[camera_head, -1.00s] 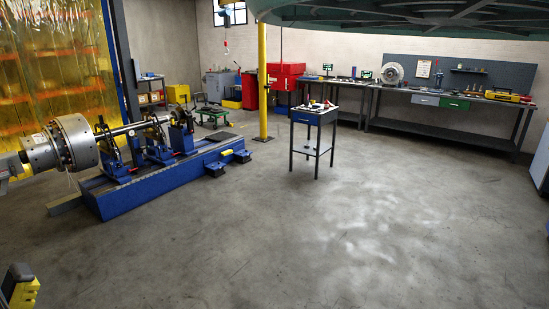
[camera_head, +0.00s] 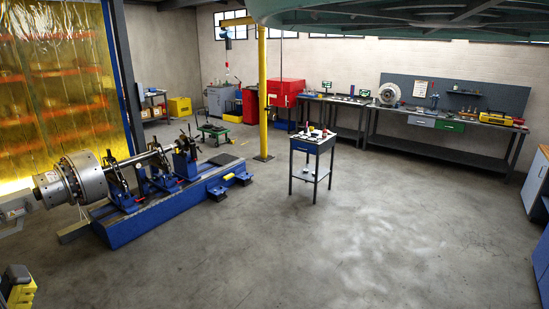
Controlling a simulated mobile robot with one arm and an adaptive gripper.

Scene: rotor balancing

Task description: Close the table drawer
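The small table (camera_head: 331,147) stands on the floor right of the picture's middle. It has dark legs, a lower shelf and a cluttered top with small tools and parts. A blue drawer front (camera_head: 304,147) shows on its near side, under the top. It is too small to tell how far the drawer stands out. My gripper is not in view.
A blue balancing machine (camera_head: 150,222) with a large rotor (camera_head: 85,176) fills the left. A yellow post (camera_head: 262,90) stands behind the table. A long workbench (camera_head: 435,153) with grey and green drawers lines the back. The floor before the table is clear.

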